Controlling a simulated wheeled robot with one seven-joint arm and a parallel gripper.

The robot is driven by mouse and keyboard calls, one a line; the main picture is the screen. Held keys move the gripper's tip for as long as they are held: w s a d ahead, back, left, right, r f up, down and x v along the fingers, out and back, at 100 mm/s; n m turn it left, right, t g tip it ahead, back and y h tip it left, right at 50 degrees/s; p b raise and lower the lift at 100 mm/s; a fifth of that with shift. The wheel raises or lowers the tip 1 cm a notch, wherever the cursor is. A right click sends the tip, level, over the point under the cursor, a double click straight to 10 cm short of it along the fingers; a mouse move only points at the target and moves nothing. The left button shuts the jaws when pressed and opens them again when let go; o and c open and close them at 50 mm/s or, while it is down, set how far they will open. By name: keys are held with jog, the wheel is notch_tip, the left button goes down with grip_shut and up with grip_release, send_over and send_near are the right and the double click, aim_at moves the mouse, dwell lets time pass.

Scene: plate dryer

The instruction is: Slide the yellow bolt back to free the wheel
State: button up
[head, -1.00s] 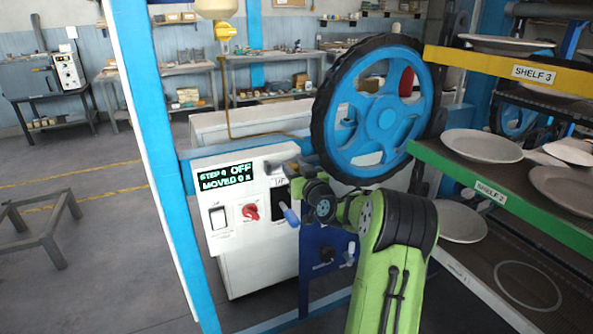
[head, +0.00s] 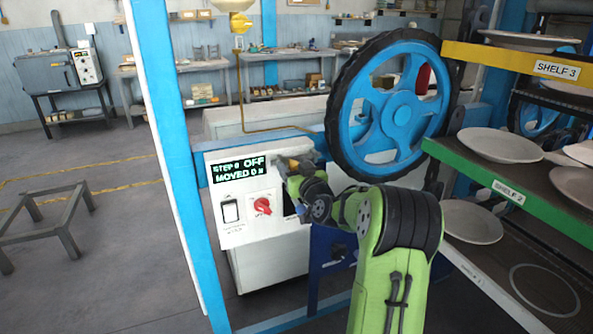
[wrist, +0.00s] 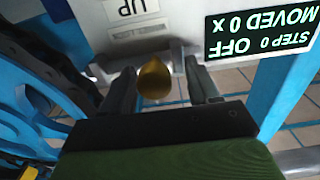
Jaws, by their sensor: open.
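The yellow bolt shows in the wrist view as a rounded yellow knob (wrist: 154,82) between my two fingers. My gripper (wrist: 160,70) is open, with one finger on each side of the knob; dark gaps show between knob and fingers. In the head view my gripper (head: 290,166) is at the top right of the white control box, mostly hidden behind my wrist. The large blue wheel (head: 402,112) with a black tyre stands just right of it. Part of the wheel also shows at the left of the wrist view (wrist: 22,100).
The white control box (head: 235,231) has a display (head: 238,171) reading STEP 0, OFF, MOVED 0, a red knob (head: 262,206) and a switch (head: 230,210). A blue post (head: 165,130) stands left. Shelves with plates (head: 500,146) stand close on the right.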

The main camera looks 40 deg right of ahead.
jog(key=b+v, duration=0.3)
jog(key=v, duration=1.2)
jog(key=shift+s+b, duration=0.3)
jog(key=shift+b, duration=0.1)
jog(key=shift+a, duration=0.15)
jog(key=w+a+f+n+g+y, duration=0.25)
jog(key=a+n+y, duration=0.2)
jog(key=a, duration=1.05)
jog(key=s+a+f+n+g+y, duration=0.1)
jog(key=s+a+f+g+y, duration=0.15)
jog(key=s+a+g, duration=0.5)
jog(key=s+a+f+m+g+h, duration=0.1)
jog(key=s+a, duration=0.1)
jog(key=s, duration=0.5)
jog(key=s+a+f+m+h, duration=0.1)
jog(key=s+a+f, duration=0.1)
jog(key=s, duration=0.5)
notch_tip(320, 180, up, 12)
jog(key=p, duration=1.2)
jog(key=shift+s+g, duration=0.2)
jog(key=shift+g, duration=0.2)
